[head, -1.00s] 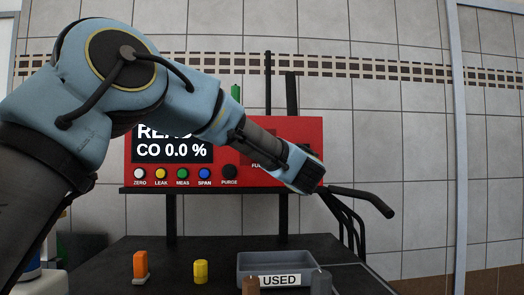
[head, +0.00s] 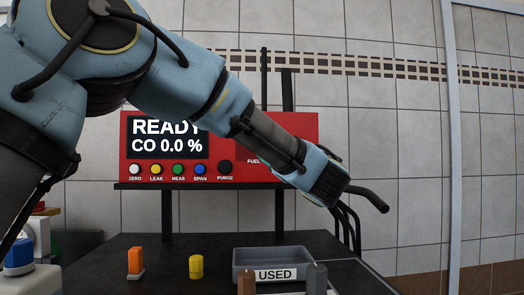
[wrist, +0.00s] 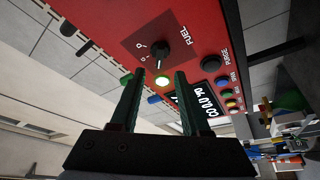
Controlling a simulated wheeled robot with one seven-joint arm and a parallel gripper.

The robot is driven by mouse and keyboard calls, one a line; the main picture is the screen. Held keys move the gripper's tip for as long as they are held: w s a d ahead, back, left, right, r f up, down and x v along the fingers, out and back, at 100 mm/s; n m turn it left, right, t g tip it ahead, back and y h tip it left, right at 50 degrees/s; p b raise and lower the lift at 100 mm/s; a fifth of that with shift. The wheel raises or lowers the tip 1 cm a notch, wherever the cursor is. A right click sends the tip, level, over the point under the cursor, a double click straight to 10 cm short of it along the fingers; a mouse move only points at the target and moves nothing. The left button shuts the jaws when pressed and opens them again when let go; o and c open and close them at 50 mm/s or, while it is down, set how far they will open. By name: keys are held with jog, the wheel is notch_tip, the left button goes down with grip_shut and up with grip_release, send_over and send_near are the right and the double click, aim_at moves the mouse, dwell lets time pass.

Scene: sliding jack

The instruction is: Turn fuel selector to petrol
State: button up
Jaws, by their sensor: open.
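The fuel selector is a black knob (wrist: 160,52) on a dark square plate of the red analyser, with the word FUEL beside it in the wrist view. Small white marks lie near the knob, too small to read. Which mark it points at I cannot tell.
The red analyser (head: 226,122) reads READY, CO 0.0 %, with several coloured buttons and a black PURGE button (head: 225,168). Below are a grey USED tray (head: 243,273), an orange item (head: 135,260) and a yellow item (head: 196,267).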

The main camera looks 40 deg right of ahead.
jog(key=v, duration=0.2)
jog(key=shift+s+a, duration=0.15)
jog(key=shift+s, duration=0.1)
dwell(0.4)
